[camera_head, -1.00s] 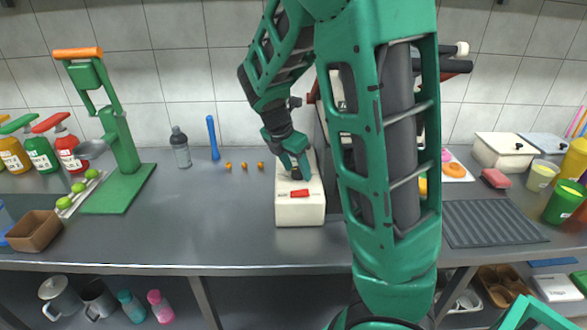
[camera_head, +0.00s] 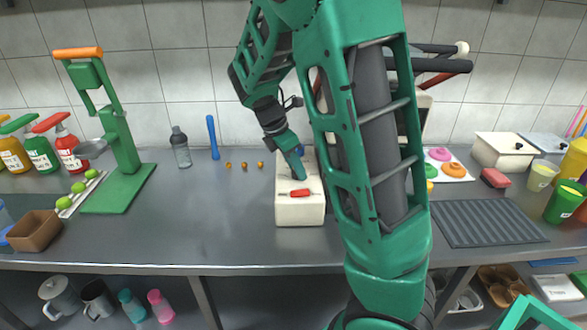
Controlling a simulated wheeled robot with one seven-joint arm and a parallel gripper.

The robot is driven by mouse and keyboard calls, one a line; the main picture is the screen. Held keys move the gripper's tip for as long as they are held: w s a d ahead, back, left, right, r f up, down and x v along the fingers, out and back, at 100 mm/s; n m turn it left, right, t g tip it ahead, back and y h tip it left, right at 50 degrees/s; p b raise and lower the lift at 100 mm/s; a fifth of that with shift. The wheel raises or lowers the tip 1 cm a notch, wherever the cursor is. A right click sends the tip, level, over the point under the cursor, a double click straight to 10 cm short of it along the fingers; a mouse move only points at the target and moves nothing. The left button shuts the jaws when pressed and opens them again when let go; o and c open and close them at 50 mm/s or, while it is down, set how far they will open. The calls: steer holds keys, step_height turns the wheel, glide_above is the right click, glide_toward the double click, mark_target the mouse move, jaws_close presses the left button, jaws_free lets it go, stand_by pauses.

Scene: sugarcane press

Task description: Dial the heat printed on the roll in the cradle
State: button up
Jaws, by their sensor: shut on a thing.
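A white box-shaped unit (camera_head: 300,213) stands on the counter, left of my upper arm. A small red part (camera_head: 293,194) shows on its top near the front. My gripper (camera_head: 299,176) points down at the top of this unit, just behind the red part. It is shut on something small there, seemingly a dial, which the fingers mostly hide. A blue part (camera_head: 300,150) shows just behind the fingers. My arm covers much of a larger apparatus behind the unit; dark and red bars (camera_head: 443,66) stick out right of it. I cannot make out a roll, cradle or printed heat.
A green press (camera_head: 120,150), a grey bottle (camera_head: 180,148) and small orange pieces (camera_head: 244,166) stand left. A tray with coloured rings (camera_head: 453,170), a white lidded box (camera_head: 501,155) and a dark ribbed mat (camera_head: 485,225) lie right.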

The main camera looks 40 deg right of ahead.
steer(key=m, duration=0.2)
steer(key=m+g, duration=0.1)
steer(key=shift+w+m+y, duration=0.3)
steer(key=shift+w+m, duration=0.05)
steer(key=shift+m, duration=0.05)
steer(key=m, duration=0.2)
steer(key=m+g+y, duration=0.1)
steer(key=m, duration=0.1)
steer(key=shift+w+d+r+m+g, duration=0.1)
steer(key=shift+w+d+m+g, duration=0.1)
steer(key=shift+m+g, duration=0.1)
steer(key=m+y, duration=0.1)
steer(key=m, duration=0.2)
steer(key=shift+d+g, duration=0.1)
steer(key=shift+g, duration=0.2)
steer(key=shift+d+m+y, duration=0.1)
steer(key=shift+m+y, duration=0.7)
steer(key=shift+m, duration=1.1)
steer(key=o, duration=1)
steer(key=shift+o, duration=0.2)
